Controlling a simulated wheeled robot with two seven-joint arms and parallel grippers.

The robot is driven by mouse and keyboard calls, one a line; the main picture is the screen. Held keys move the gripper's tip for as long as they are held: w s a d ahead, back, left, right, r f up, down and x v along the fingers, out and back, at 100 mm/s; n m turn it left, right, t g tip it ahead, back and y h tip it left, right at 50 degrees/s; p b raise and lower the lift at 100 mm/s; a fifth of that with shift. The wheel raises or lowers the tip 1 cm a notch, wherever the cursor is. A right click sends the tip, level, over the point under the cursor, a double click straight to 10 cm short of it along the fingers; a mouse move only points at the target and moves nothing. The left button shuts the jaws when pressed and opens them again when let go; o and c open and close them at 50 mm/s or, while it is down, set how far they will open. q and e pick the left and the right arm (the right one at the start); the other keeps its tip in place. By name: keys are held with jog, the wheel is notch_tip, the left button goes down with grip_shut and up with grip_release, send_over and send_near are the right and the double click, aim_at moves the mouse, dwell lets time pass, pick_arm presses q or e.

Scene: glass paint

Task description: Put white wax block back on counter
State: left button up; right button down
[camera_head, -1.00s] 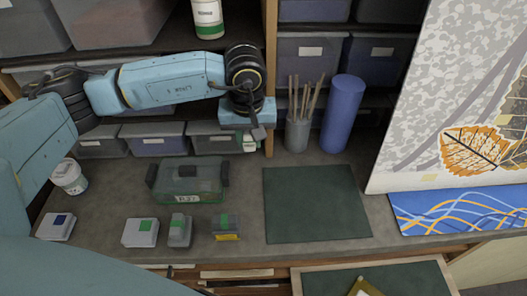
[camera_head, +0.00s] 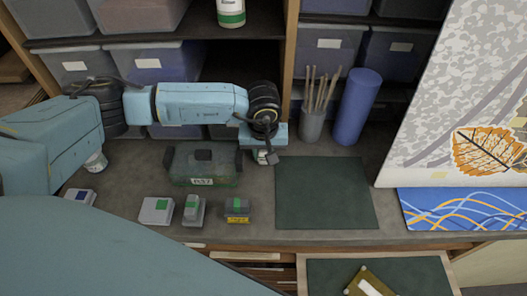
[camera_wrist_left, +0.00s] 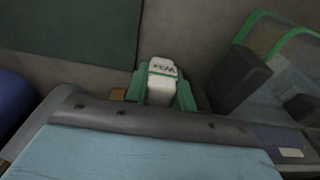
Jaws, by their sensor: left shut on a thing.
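The white wax block (camera_wrist_left: 162,72) shows in the left wrist view with dark lettering on its white top. My left gripper (camera_wrist_left: 164,92) is shut on it, with green fingers on either side. In the head view the left gripper (camera_head: 266,152) points down over the counter (camera_head: 258,212), just right of the lidded green-tinted box and near the back left corner of the dark green mat. The wax block is small and partly hidden there. I cannot tell whether its underside touches the counter. My right gripper is not in view.
The green-tinted box (camera_head: 203,181) stands close left of the gripper. Several small blocks line the front, including a yellow-labelled one (camera_head: 237,213). The dark green mat (camera_head: 325,195) is bare. A brush cup (camera_head: 311,126) and blue roll (camera_head: 357,108) stand behind; an open drawer (camera_head: 320,270) is below.

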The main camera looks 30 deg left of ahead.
pick_arm(q)
jog(key=shift+f+b, duration=0.2)
jog(key=shift+b, duration=0.1)
jog(key=o, duration=1)
jog(key=shift+r, duration=0.1)
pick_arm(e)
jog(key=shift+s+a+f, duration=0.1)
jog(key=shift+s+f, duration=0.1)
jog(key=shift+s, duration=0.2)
pick_arm(q)
jog(key=shift+r, duration=0.1)
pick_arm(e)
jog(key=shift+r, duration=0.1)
pick_arm(q)
jog(key=shift+r+p, duration=0.2)
jog(key=shift+p, duration=0.2)
notch_tip(320, 180, up, 12)
jog(key=s+b, duration=0.1)
jog(key=b, duration=0.1)
jog(key=shift+s+d+f, duration=0.2)
jog(key=shift+d, duration=0.1)
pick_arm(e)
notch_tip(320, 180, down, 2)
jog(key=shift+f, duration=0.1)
